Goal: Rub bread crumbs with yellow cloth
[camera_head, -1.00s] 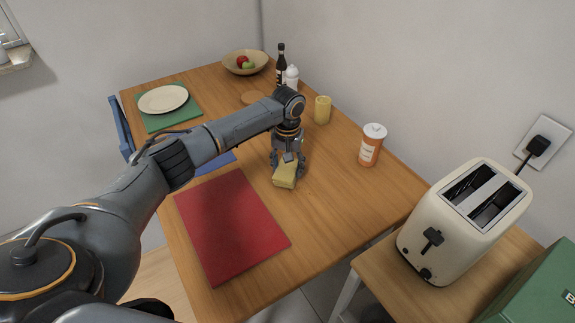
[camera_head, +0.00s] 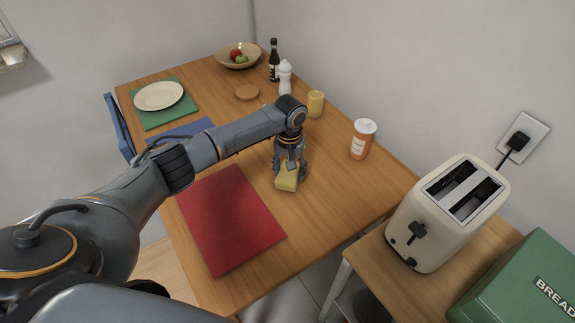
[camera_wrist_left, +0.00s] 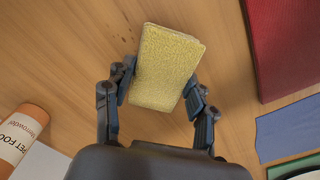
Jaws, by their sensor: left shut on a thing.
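The yellow cloth (camera_head: 287,178) looks like a folded, thick block. My left gripper (camera_head: 290,172) is shut on it, low over the wooden table (camera_head: 315,200), just right of the red mat. I cannot tell whether the cloth touches the table. In the left wrist view the cloth (camera_wrist_left: 165,68) sits between the two fingers of the left gripper (camera_wrist_left: 160,92). My right gripper is not in view.
A red mat (camera_head: 230,220) lies left of the gripper. A plate (camera_head: 159,96), bottles and a fruit bowl (camera_head: 239,56) are farther back. A toaster (camera_head: 445,215) stands on a side table.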

